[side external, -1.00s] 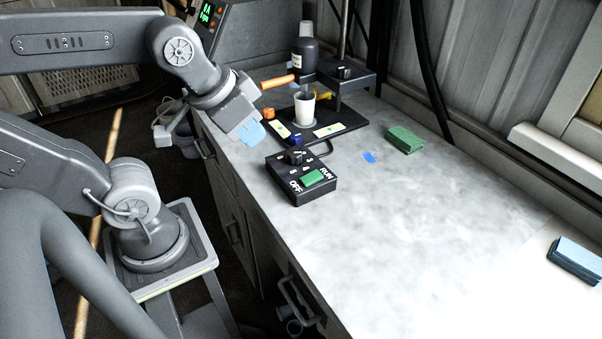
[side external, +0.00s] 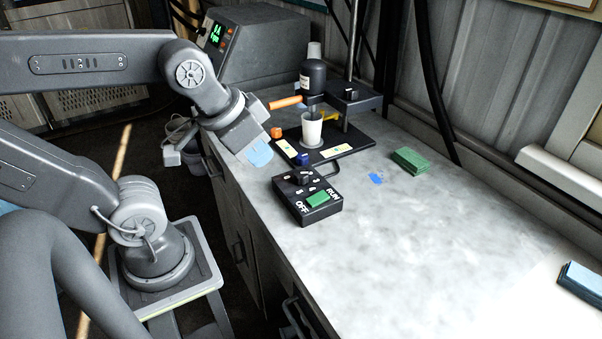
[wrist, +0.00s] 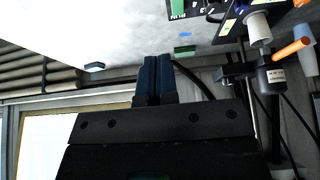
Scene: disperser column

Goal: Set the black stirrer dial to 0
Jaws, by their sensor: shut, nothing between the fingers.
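A black control box (side external: 322,219) stands on the bench, with a black dial (side external: 305,179) ringed by small white marks at its far end. The dial's pointer setting is too small to read. A green rocker switch (side external: 319,200) sits between RUN and OFF. Another black knob (side external: 350,91) is on the stirrer head at the back.
A stirrer stand on a black base (side external: 352,137) holds a white cup (side external: 312,130) and a dark bottle (side external: 313,78). An orange handle (side external: 286,102) juts left. A blue knob (side external: 302,158) lies near the box. A green block (side external: 409,160) is at right. The front bench is clear.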

